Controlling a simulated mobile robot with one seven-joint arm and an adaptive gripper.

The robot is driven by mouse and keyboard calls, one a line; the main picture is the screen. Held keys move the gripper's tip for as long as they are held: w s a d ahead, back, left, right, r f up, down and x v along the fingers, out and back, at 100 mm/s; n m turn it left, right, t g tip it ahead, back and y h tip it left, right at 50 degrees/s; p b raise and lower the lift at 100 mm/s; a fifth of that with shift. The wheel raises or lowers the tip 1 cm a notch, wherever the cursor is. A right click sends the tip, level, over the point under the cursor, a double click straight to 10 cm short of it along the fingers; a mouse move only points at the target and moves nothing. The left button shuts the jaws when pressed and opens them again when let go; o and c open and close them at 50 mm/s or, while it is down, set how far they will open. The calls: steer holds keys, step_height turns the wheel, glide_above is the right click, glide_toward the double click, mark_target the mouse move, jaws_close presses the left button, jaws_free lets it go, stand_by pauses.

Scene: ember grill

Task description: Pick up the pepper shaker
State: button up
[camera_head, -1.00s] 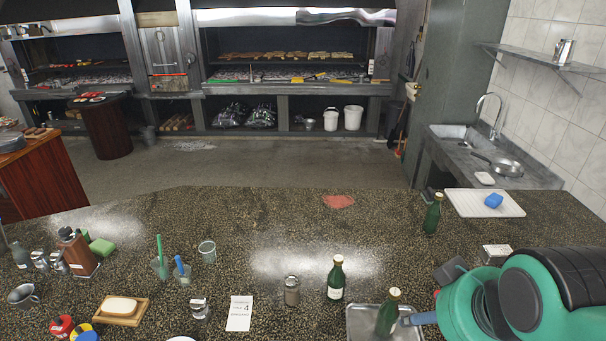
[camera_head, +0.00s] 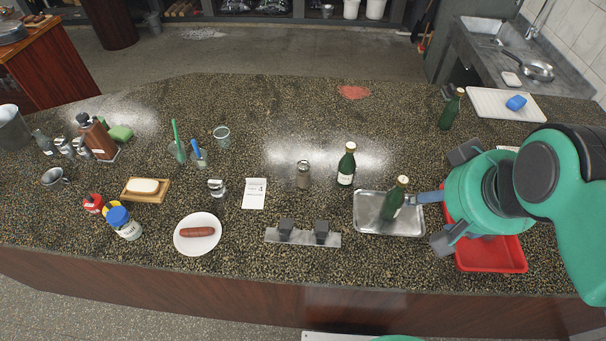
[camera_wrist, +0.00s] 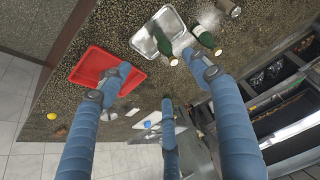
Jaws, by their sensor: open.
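A small shaker with a metal top and grey-brown contents (camera_head: 303,174) stands upright mid-counter, left of a green bottle; it looks like the pepper shaker. In the wrist view it shows at the top edge (camera_wrist: 230,8). A second small shaker with a metal top and paler contents (camera_head: 216,187) stands further left. My gripper (camera_head: 430,200) is open and empty above the counter's right side, over the red tray and well right of the grey-brown shaker. Its blue fingers are spread in the wrist view (camera_wrist: 158,75).
Green bottles stand beside the shaker (camera_head: 346,165) and on a metal tray (camera_head: 372,224), the latter close to one finger in the picture. A red tray (camera_head: 497,262) lies below my gripper. A white card (camera_head: 255,194) and sausage plate (camera_head: 184,246) lie left. Counter behind the shaker is clear.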

stand_by(0.3)
steer(key=n+g+p, duration=0.3)
steer(key=g+p, duration=0.1)
steer(key=g, duration=0.2)
glide_above(302, 162)
step_height(302, 162, down, 21)
steer(key=shift+d+f, duration=0.1)
steer(key=shift+d, duration=0.05)
steer(key=shift+f, duration=0.25)
